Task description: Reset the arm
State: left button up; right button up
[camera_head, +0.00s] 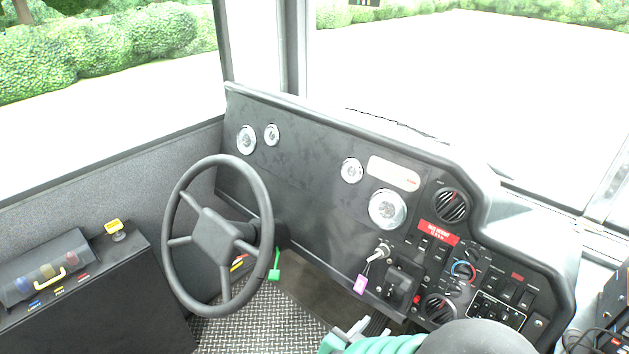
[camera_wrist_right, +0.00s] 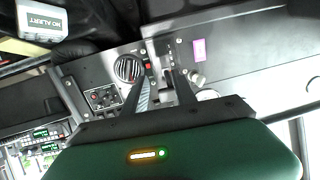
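My right gripper (camera_head: 352,333) shows at the bottom of the head view, in front of the lower dashboard, with my teal and grey arm behind it. In the right wrist view the two dark fingers of this gripper (camera_wrist_right: 161,72) stand apart with nothing held between them. Beyond them are a round air vent (camera_wrist_right: 128,68) and a purple key tag (camera_wrist_right: 199,50). In the head view the purple key tag (camera_head: 360,285) hangs from a key in the dashboard (camera_head: 310,190). My left arm and gripper are out of view.
A black steering wheel (camera_head: 263,190) stands left of my right gripper. A green tag (camera_head: 274,274) hangs behind its rim. A side console with a clear-covered box (camera_head: 45,262) and a yellow knob (camera_head: 114,226) is at the left. Switches and a lower vent (camera_head: 438,308) crowd the right panel.

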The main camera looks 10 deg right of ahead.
jog(key=w+a+f+n+y, duration=0.3)
jog(key=w+a+n+y, duration=0.2)
jog(key=y, duration=0.3)
jog(key=s+d+f+n+g+y+p, duration=0.1)
jog(key=s+d+n+g, duration=0.1)
jog(key=s+d+g, duration=0.3)
jog(key=s+d+f+n+g+p, duration=0.1)
jog(key=s+d+n+g, duration=0.15)
jog(key=s, duration=0.55)
notch_tip(320, 180, up, 20)
jog(key=p, duration=1.9)
jog(key=shift+w+t+p, duration=0.2)
jog(key=shift+t+p, duration=0.1)
jog(key=shift+t, duration=0.05)
